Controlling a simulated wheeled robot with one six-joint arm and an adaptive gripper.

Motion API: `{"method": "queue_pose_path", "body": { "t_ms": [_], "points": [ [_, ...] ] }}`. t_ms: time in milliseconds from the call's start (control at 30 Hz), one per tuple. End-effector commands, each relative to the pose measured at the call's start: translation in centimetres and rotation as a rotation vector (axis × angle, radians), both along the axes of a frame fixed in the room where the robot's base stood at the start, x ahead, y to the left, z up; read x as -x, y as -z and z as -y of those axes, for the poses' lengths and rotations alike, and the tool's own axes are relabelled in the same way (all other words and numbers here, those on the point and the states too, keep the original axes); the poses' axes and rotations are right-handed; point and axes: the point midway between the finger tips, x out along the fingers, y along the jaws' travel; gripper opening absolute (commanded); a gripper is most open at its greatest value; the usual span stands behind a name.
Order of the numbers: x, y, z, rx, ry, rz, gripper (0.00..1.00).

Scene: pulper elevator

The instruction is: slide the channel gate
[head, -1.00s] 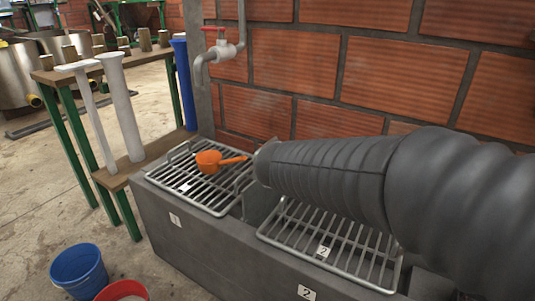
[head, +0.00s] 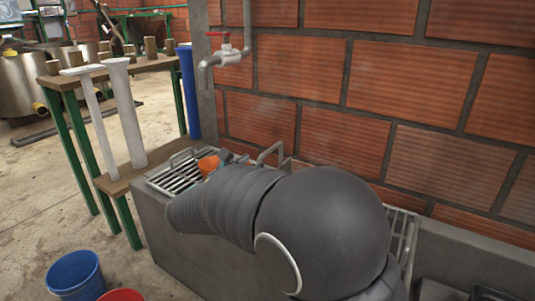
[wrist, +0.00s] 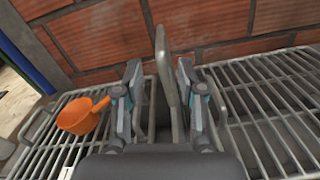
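The channel gate (wrist: 163,75) shows in the wrist view as an upright grey metal piece with a looped handle, standing in the gap between two grates. Its handle (head: 271,151) also rises beyond my arm in the head view. My gripper (wrist: 159,73) is open in the wrist view, with one finger on each side of the gate and visible space between the fingers and the metal. The gate's lower part is largely hidden by my gripper. In the head view my arm hides most of my gripper.
An orange scoop (wrist: 82,115) lies on the left grate (wrist: 45,135), close to my left finger. The right grate (wrist: 270,100) is bare where visible. A brick wall (head: 330,75) stands close behind, with a red-handled tap (head: 226,52). Blue (head: 76,275) and red buckets stand on the floor.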

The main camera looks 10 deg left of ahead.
Motion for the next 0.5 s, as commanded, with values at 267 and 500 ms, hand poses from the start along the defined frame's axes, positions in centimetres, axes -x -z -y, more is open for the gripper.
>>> {"method": "queue_pose_path", "body": {
  "t_ms": [267,500],
  "points": [
    [-4.9,0.1,1.9,0.0,0.004,-0.001,0.39],
    [-7.6,0.1,2.7,-0.001,0.002,-0.001,0.39]
  ]
}}
